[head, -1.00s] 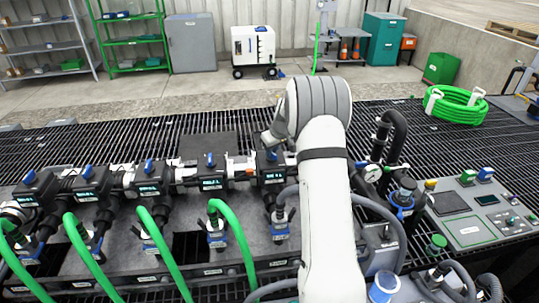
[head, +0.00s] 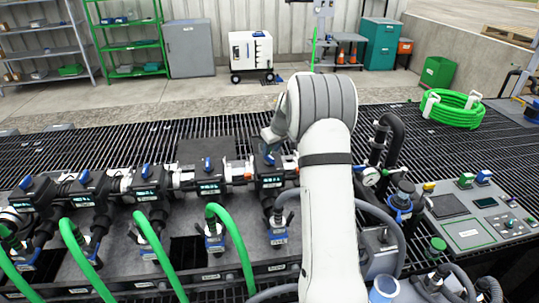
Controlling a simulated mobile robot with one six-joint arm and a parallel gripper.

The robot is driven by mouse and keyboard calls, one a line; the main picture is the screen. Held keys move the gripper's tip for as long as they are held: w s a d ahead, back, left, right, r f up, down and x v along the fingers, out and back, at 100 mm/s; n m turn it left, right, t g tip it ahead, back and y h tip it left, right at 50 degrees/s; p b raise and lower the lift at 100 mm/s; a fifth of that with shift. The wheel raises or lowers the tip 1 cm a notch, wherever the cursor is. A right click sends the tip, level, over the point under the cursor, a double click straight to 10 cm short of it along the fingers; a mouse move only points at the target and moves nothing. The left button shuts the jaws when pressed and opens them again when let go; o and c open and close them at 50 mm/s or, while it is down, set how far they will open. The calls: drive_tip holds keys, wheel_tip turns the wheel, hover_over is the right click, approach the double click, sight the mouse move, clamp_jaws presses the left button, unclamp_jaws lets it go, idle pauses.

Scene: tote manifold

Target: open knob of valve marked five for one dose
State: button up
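A row of dark valves with blue knobs and small lit displays runs across the bench. The rightmost valve (head: 270,184) has its blue knob (head: 268,158) partly visible just left of my arm. Another valve (head: 208,186) stands to its left, with its blue knob (head: 207,163) in plain view. The markings are too small to read, so I cannot tell which is five. My gripper (head: 271,136) is mostly hidden by my wrist, just above the rightmost knob. I cannot tell whether it touches the knob or how its fingers stand.
Green hoses (head: 233,245) arch in front of the valves. A black pipe with a gauge (head: 371,176) stands close right of my arm. A control panel (head: 470,214) is at the right. A coiled green hose (head: 452,108) lies on the grating behind.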

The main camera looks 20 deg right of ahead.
drive_tip(key=shift+v, duration=2.1)
